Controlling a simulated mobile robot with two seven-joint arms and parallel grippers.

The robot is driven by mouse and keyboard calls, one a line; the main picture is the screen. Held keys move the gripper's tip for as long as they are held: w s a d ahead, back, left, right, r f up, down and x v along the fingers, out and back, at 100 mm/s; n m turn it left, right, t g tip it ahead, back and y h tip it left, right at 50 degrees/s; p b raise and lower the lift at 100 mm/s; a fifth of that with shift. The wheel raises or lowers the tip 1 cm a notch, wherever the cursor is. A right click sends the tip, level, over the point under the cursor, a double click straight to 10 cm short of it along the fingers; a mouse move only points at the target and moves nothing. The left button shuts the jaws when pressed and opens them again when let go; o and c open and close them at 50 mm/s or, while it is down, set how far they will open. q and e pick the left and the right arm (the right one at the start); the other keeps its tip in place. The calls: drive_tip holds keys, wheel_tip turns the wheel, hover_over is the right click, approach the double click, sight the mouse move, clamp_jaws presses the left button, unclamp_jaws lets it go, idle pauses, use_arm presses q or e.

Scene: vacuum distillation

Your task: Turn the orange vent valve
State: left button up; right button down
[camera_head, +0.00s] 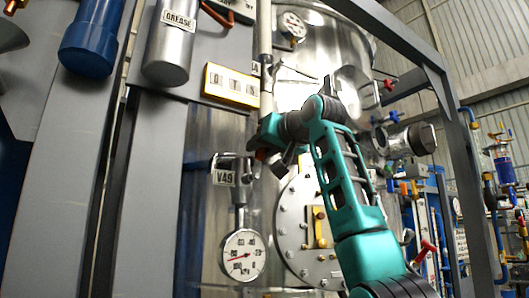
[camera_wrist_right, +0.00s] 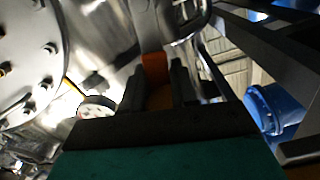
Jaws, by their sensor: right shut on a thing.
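The orange vent valve handle (camera_wrist_right: 155,68) shows in the right wrist view, upright between the two dark fingers of my right gripper (camera_wrist_right: 156,92). The fingers are closed on it. In the head view my right gripper (camera_head: 268,150) is at the steel vessel, beside the vertical pipe and above the labelled valve fitting. There the gripper hides most of the handle. My teal right arm reaches in from the lower right. My left gripper is in neither view.
A round pressure gauge (camera_head: 243,254) hangs below the gripper, and a smaller gauge (camera_head: 292,25) is above. A bolted round flange (camera_head: 291,220) is beside my forearm. A dark frame post (camera_head: 463,170) stands to the right. A grease cylinder (camera_head: 170,45) is at the upper left.

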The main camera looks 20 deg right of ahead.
drive_tip(key=shift+a+r+n, duration=0.1)
drive_tip(key=shift+a+n, duration=0.15)
drive_tip(key=shift+n, duration=0.15)
drive_tip(key=shift+a, duration=0.15)
drive_tip(key=c, duration=1)
unclamp_jaws()
drive_tip(key=shift+o, duration=0.2)
drive_tip(key=shift+s, duration=0.1)
drive_tip(key=s+d+b, duration=0.1)
drive_tip(key=s+b, duration=0.2)
drive_tip(key=s, duration=0.9)
drive_tip(key=shift+s+d+b, duration=0.35)
drive_tip(key=shift+d, duration=0.05)
